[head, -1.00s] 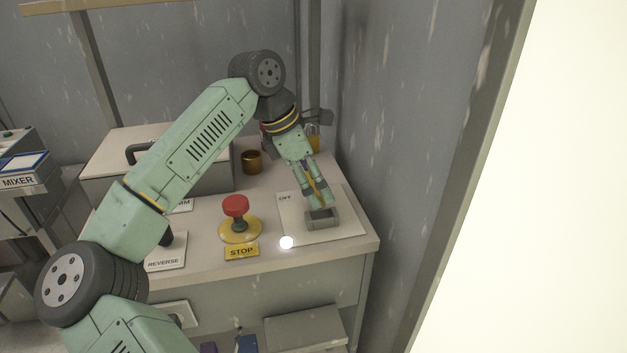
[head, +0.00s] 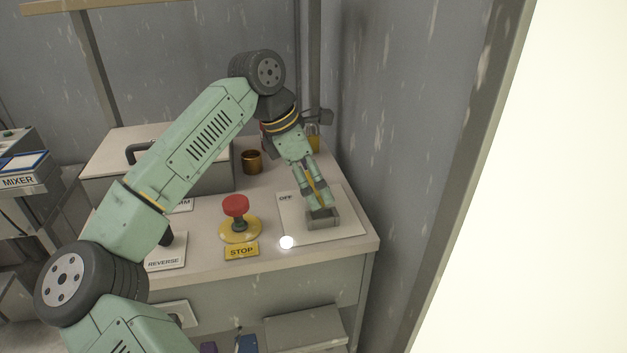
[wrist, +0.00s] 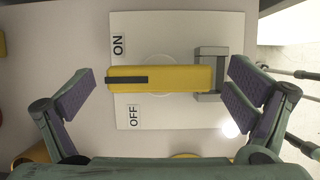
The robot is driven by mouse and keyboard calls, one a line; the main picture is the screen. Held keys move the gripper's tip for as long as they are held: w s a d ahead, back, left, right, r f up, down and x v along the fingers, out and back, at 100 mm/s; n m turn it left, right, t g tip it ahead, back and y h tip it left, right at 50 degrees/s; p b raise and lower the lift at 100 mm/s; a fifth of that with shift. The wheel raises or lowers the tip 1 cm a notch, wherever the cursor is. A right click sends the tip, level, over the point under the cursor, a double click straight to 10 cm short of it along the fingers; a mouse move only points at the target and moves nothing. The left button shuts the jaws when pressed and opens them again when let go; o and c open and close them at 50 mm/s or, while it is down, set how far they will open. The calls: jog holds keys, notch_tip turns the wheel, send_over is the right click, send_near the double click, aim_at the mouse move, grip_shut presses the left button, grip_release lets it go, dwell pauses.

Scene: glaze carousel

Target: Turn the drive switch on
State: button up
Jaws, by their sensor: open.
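The drive switch plate (head: 350,229) lies on the right part of the bench top, with OFF visible in the head view. In the wrist view the plate (wrist: 180,112) bears ON at the upper left and OFF at the lower left. A yellow switch handle (wrist: 180,77) with a black stripe lies crosswise at a height between the two labels. A grey bracket (wrist: 211,93) is at its right end. My gripper (wrist: 162,82) is open, its purple-padded fingers at the two ends of the handle, apart from it. In the head view my gripper (head: 320,205) is low over the plate.
A red stop button (head: 236,206) on a yellow base stands left of the plate, with a STOP label (head: 241,251) in front. A REVERSE plate (head: 166,258) is further left. A brown cup (head: 252,162) stands behind. A grey wall (head: 410,130) rises close on the right.

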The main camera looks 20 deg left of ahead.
jog(key=v, duration=1.2)
jog(key=shift+s+a+f, duration=0.1)
